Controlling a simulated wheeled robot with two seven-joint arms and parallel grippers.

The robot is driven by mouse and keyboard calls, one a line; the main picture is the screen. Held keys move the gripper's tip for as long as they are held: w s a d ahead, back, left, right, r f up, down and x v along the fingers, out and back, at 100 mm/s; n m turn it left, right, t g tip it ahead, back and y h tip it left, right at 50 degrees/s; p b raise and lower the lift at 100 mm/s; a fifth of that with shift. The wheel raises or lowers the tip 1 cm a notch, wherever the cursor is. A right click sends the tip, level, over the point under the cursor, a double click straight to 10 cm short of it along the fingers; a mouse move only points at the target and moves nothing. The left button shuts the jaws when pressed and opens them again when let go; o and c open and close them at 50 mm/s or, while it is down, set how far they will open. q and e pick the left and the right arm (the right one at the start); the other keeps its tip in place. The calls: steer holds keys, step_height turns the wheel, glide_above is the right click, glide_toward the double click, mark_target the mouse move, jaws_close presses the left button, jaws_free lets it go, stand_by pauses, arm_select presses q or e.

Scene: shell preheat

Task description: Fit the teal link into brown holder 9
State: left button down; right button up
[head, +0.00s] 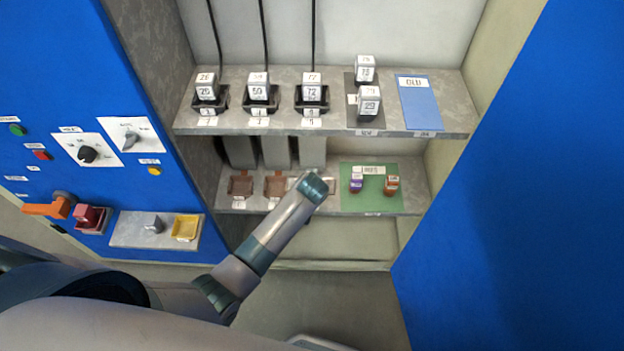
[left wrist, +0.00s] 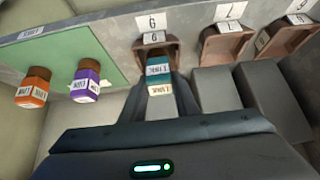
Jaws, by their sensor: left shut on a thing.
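My left gripper (head: 318,184) reaches in from the left over the lower shelf, at the holder closest to the green mat. In the left wrist view its fingers (left wrist: 161,101) are shut on the teal link (left wrist: 158,70), which has white labels. The link overlaps the mouth of brown holder 9 (left wrist: 174,49), whose label shows just above it. I cannot tell how deep the link sits in the holder. In the head view my gripper hides the link and most of that holder. My right gripper is out of view.
Two more brown holders (head: 241,186) (head: 275,187) stand empty beside it. A green mat (head: 372,202) bears a purple link (head: 356,183) and an orange-red link (head: 391,185). The upper shelf (head: 437,117) overhangs, with labelled blocks in black sockets. A blue panel (head: 510,200) stands to the right.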

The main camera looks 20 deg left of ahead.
arm_select(q)
steer(key=shift+w+a+r+g, duration=0.1)
steer(key=shift+w+r+g, duration=0.2)
steer(key=shift+w+r, duration=0.25)
steer(key=shift+w+a+g, duration=0.1)
steer(key=shift+w+g, duration=0.05)
steer(key=shift+g, duration=0.15)
steer(key=shift+w+g, duration=0.25)
steer(key=shift+g, duration=0.05)
steer(key=shift+w+a+g+h, duration=0.2)
steer(key=shift+w+g+h, duration=0.2)
steer(key=shift+g, duration=0.3)
steer(key=shift+s+f+b, duration=0.15)
steer(key=shift+f+b, duration=0.65)
steer(key=shift+f, duration=0.1)
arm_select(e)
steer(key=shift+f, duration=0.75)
arm_select(q)
steer(key=shift+f+b, duration=0.3)
steer(key=c, duration=1.4)
jaws_free()
steer(key=shift+o, duration=0.2)
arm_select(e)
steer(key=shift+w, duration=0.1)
